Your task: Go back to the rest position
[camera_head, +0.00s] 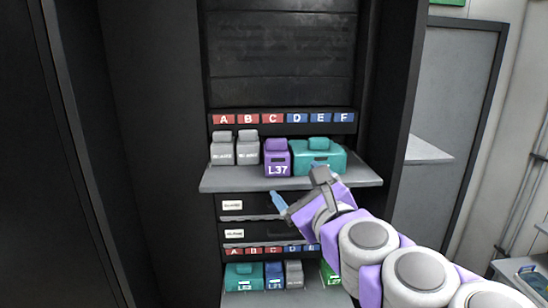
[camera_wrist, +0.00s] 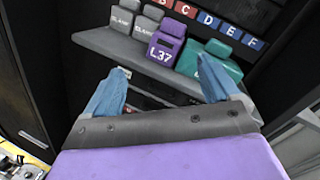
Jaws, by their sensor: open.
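My gripper (camera_wrist: 160,92) is open and empty in the wrist view, its two blue fingers spread wide apart. In the head view my gripper (camera_head: 296,192) is in front of the upper shelf, near its front edge. A purple module marked L37 (camera_head: 277,158) stands upright on that shelf, between grey blank modules and a teal module; the purple module also shows in the wrist view (camera_wrist: 165,45), beyond the fingers and apart from them.
The grey upper shelf (camera_head: 235,181) also holds two grey blank modules (camera_head: 235,147) and a wide teal module (camera_head: 320,157). A lower shelf bears teal, blue, grey and green modules (camera_head: 245,277). Dark cabinet walls flank the shelves. A grey panel (camera_head: 460,120) stands at right.

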